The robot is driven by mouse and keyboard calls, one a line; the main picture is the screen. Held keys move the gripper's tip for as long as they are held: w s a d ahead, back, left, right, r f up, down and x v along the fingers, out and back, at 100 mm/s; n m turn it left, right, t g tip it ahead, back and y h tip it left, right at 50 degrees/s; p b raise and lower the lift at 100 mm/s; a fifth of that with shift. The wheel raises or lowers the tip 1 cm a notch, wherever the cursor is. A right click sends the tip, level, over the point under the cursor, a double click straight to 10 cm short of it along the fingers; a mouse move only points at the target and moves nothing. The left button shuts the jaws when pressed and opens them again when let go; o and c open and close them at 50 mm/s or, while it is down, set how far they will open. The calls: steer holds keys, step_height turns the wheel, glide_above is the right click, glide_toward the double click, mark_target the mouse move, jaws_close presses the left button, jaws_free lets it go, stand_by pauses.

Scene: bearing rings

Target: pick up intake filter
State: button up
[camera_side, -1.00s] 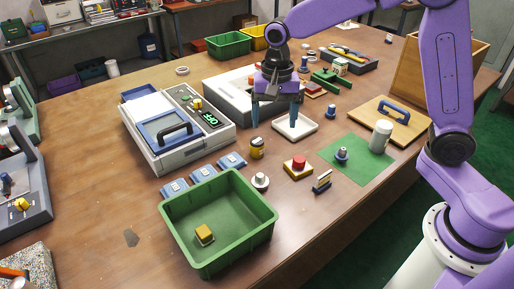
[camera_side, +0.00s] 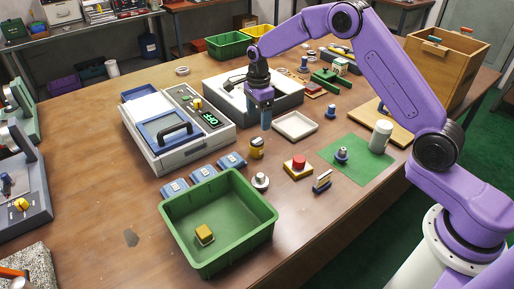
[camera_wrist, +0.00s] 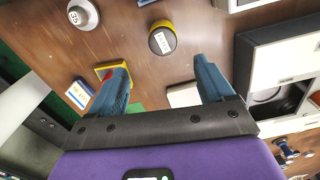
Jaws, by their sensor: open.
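No label in view names the intake filter, so I cannot tell for certain which part it is. A small yellow cylinder with a black band (camera_side: 257,148) stands on the table; in the wrist view its dark round top with a white label (camera_wrist: 162,38) shows beyond the fingertips. My gripper (camera_side: 261,115) is open and empty above the table, behind that cylinder and beside the white tray. Its two blue fingers stand wide apart in the wrist view (camera_wrist: 162,65), with nothing between them. A white cylinder (camera_side: 380,137) stands on the green mat.
A green bin (camera_side: 220,262) holding a yellow block stands in front. The white tray (camera_side: 296,126) is right of my gripper. A grey box (camera_side: 222,98) is behind it. The left front table is mostly clear.

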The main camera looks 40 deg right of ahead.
mark_target(257, 140)
step_height(257, 140, down, 7)
steer(key=shift+r, duration=0.1)
steer(key=shift+w+f, duration=0.15)
steer(key=shift+f, duration=1.3)
steer(key=shift+w+f, duration=0.1)
steer(key=shift+f, duration=1.35)
steer(key=c, duration=1.2)
